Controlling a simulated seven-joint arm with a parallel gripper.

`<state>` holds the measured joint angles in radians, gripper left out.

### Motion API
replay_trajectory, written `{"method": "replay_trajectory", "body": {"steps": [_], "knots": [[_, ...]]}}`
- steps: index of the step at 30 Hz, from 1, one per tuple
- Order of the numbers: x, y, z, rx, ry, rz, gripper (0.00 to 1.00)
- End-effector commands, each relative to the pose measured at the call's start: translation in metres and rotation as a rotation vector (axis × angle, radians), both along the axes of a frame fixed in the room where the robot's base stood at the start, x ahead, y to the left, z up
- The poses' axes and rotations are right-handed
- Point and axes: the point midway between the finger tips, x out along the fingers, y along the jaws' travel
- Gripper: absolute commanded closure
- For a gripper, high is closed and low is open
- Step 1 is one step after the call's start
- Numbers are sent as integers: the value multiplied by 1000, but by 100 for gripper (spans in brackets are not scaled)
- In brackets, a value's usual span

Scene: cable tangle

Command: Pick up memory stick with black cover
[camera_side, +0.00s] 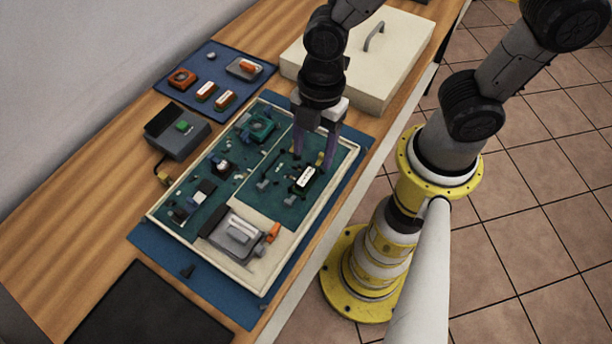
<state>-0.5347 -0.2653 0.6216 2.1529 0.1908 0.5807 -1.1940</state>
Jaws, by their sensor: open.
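A small black piece with a white label (306,177) lies on the green circuit board (262,205). It looks like the memory stick with the black cover, but it is too small to be sure. My gripper (312,160) points down just above and behind this piece, with its two purple fingers apart and nothing seen between them. I cannot tell whether the fingertips touch the board.
The board lies in a cream-framed tray (167,227) on a blue mat (140,238), with several raised parts. A grey box with a green button (176,132), a blue parts mat (193,70) and a cream case (398,50) surround it. A black pad (145,310) lies at the front.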

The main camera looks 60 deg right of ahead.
Motion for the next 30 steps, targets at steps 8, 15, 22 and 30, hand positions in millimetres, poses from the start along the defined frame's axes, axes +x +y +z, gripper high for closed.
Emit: {"method": "replay_trajectory", "body": {"steps": [8,15,22,30], "knots": [[1,3,-22,0,0,0,38],[8,8,-54,-2,2,-1,38],[8,10,-69,-1,-2,-1,38],[8,10,-69,-1,-3,-1,54]]}}
